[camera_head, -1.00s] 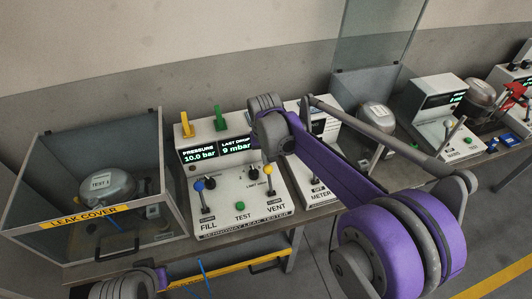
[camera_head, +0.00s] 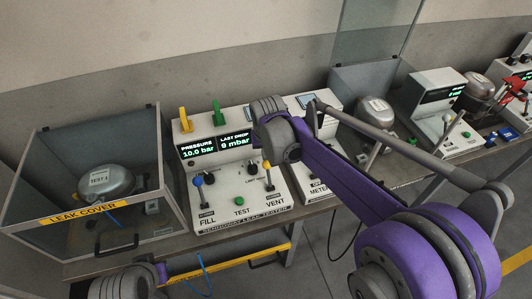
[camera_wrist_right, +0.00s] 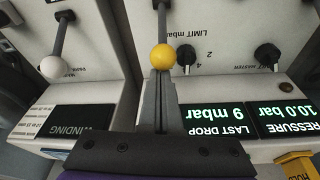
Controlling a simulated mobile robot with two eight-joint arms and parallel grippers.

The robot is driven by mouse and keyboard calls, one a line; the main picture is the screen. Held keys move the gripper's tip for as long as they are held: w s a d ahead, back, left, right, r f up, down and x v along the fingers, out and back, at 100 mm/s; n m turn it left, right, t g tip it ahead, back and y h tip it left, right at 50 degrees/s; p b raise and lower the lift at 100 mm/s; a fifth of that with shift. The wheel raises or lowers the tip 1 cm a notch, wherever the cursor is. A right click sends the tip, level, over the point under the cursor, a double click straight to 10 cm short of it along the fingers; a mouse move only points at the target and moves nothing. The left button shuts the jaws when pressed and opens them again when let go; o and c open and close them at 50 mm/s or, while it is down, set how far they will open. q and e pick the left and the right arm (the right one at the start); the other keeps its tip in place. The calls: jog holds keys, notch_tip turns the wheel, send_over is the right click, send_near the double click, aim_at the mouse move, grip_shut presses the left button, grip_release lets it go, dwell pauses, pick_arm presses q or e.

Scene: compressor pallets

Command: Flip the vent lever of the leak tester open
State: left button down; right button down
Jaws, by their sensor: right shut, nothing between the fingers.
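The leak tester (camera_head: 240,205) is a white console with lit pressure displays. Its vent lever has a yellow ball (camera_head: 267,164) and stands up above the VENT label at the right of the panel. In the right wrist view the yellow ball (camera_wrist_right: 162,57) is right at the tips of my right gripper (camera_wrist_right: 166,82), whose fingers are shut with nothing between them. I cannot tell whether they touch the ball. In the head view my right wrist hides the fingers. Part of my left arm shows at the bottom left; its fingers cannot be made out.
The fill lever with a blue ball (camera_head: 197,180) and a green test button (camera_head: 239,200) are on the same panel. The meter's white-ball lever (camera_wrist_right: 53,67) stands close beside. A clear leak cover (camera_head: 85,215) is at the left. Other testers stand at the right.

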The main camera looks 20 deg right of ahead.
jog(key=shift+s, duration=0.15)
jog(key=shift+s+r+t, duration=0.25)
jog(key=shift+s+t, duration=0.25)
jog(key=shift+s, duration=0.05)
jog(key=shift+s+r+t, duration=0.2)
jog(key=shift+s+t, duration=0.3)
jog(key=s+t+b, duration=0.1)
jog(key=s+t, duration=0.6)
jog(key=s, duration=0.1)
jog(key=shift+s+d+f+t, duration=0.2)
jog(key=shift+s+f+t, duration=0.1)
jog(key=shift+s, duration=0.05)
